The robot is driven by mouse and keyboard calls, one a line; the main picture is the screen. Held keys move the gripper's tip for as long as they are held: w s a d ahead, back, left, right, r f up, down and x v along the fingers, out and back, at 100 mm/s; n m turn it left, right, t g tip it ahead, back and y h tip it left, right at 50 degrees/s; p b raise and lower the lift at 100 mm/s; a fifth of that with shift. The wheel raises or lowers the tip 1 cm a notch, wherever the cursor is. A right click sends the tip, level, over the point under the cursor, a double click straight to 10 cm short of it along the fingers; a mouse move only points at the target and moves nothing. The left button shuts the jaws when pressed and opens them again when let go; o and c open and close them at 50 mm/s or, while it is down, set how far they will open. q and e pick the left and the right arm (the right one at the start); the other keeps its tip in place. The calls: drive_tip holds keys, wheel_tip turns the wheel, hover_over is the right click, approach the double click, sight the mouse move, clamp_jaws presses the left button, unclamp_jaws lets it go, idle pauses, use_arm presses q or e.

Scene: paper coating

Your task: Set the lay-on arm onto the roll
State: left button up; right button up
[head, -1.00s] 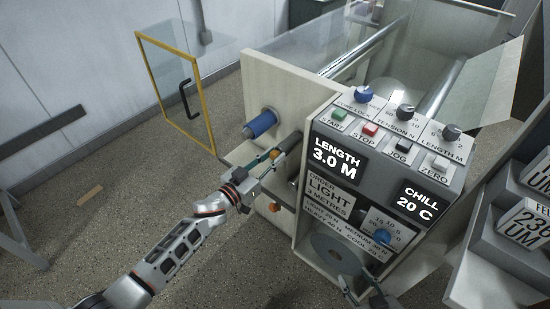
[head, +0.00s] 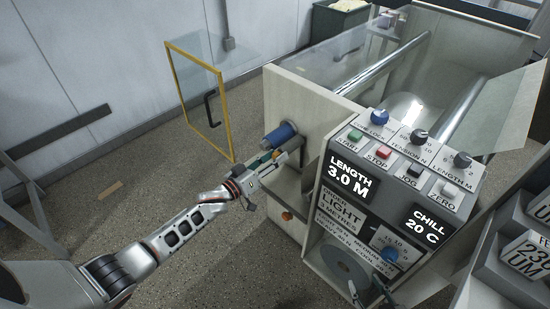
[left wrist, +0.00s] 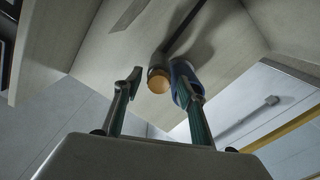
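The blue roll (head: 281,135) sticks out from the pale side panel of the machine; part of it also shows in the left wrist view (left wrist: 184,77). The lay-on arm (left wrist: 183,32) is a dark bar on that panel with a round orange end (left wrist: 158,82), close beside the roll. I cannot tell whether they touch. My left gripper (head: 276,158) is at the orange end, just below the roll. Its fingers (left wrist: 159,84) stand apart on either side of that end, with visible gaps. My right gripper (head: 370,292) is low at the machine front, fingers apart, partly cut off.
The control box (head: 350,209) with its knobs and buttons stands right of the left gripper. A lower orange knob (head: 287,216) is below it. A yellow-framed glass door (head: 203,104) stands open at the left. The floor (head: 130,220) at left is mostly clear.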

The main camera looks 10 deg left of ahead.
use_arm(q)
drive_tip(key=v, duration=1.2)
drive_tip(key=shift+c, duration=0.5)
